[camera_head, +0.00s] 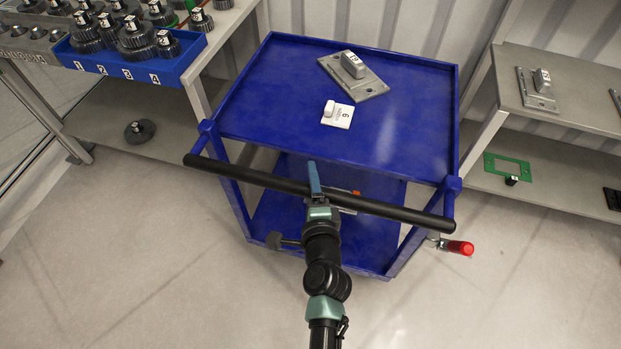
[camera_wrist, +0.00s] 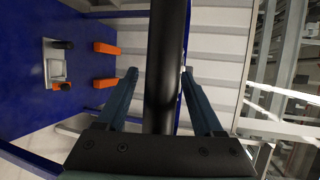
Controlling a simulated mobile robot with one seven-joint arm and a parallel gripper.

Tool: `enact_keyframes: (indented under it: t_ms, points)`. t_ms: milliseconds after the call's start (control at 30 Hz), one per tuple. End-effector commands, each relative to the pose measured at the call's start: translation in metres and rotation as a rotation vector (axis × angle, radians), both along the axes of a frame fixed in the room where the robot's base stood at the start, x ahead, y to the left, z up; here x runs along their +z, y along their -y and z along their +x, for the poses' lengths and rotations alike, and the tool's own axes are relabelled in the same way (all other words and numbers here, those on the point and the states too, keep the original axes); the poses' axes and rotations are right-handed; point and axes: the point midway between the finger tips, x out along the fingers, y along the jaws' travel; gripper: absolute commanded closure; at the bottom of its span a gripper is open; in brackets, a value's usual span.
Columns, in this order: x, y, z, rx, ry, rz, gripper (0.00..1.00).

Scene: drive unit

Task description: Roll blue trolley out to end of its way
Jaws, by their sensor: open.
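The blue trolley (camera_head: 270,85) stands in the middle of the head view, between two benches. Its black handle bar (camera_head: 245,175) runs across the near side, from a blue post at the left to one at the right. My gripper (camera_head: 315,178) is at the middle of this bar. In the wrist view the bar (camera_wrist: 166,60) passes between the two fingers of my open gripper (camera_wrist: 158,75), with a gap on the left. On the right the bar is close to the finger; I cannot tell whether they touch.
On the trolley lie a grey metal part (camera_head: 356,78) and a white plate (camera_head: 337,115). A red-ended lever (camera_head: 460,247) sticks out at the right. A bench with a blue gear tray (camera_head: 185,64) stands left, a grey bench (camera_head: 575,118) right. The near floor (camera_head: 160,270) is clear.

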Motion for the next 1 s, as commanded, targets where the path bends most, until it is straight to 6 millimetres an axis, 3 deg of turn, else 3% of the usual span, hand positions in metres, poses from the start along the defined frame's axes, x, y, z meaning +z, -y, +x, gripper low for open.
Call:
enact_keyframes:
  t_ms: [433,800,833,1000]
  points:
    - [-0.0022,-0.0015,0.0104,0.000,0.000,0.000,0.31]
    - [-0.0021,-0.0013,0.0101,0.000,0.000,0.000,0.96]
    - [-0.0021,-0.0013,0.0101,0.000,0.000,0.000,1.00]
    - [-0.0021,-0.0013,0.0101,0.000,0.000,0.000,1.00]
